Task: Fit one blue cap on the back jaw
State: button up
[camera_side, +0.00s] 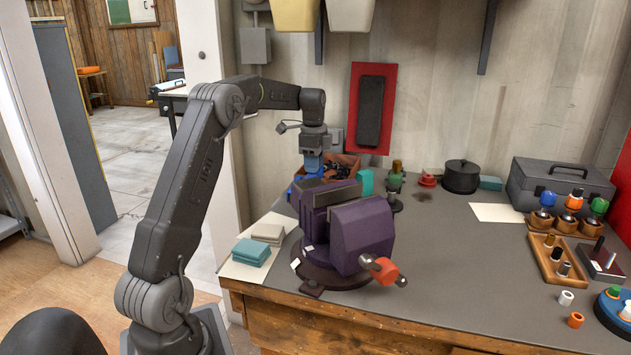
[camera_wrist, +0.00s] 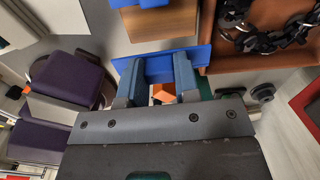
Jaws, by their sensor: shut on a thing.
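My gripper (camera_side: 313,165) is raised behind the vise in the side view. In the wrist view its fingers (camera_wrist: 160,88) are shut on a long blue cap (camera_wrist: 203,57), which lies across the fingertips. The purple vise (camera_side: 362,236) stands on the bench, and its back jaw (camera_side: 328,194) appears bare, though its far face is hidden. The vise also shows at the left of the wrist view (camera_wrist: 68,78), apart from the cap. Another blue piece (camera_wrist: 128,3) is at the wrist view's top edge, beside a wooden block. A small orange thing (camera_wrist: 163,92) shows between the fingers.
A brown tray with dark chain (camera_wrist: 208,67) lies close to the gripper. A teal block (camera_side: 366,183) and a green-topped item (camera_side: 396,182) stand behind the vise. A black pot (camera_side: 461,177) stands right; the bench's middle right is mostly clear.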

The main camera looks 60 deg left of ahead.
jog(key=s+d+r+n, duration=0.3)
jog(key=s+r+n, duration=0.5)
jog(key=n, duration=0.5)
notch_tip(320, 180, up, 8)
jog(key=r+m, duration=0.1)
jog(key=m, duration=2.1)
send_over(337, 188)
jog(key=shift+w+a+f, duration=0.1)
jog(key=shift+f, duration=0.9)
jog(key=shift+w+a+f, duration=0.1)
jog(key=shift+f, duration=0.9)
jog(key=shift+f, duration=1.8)
jog(key=shift+a+f, duration=0.1)
jog(key=o, duration=0.9)
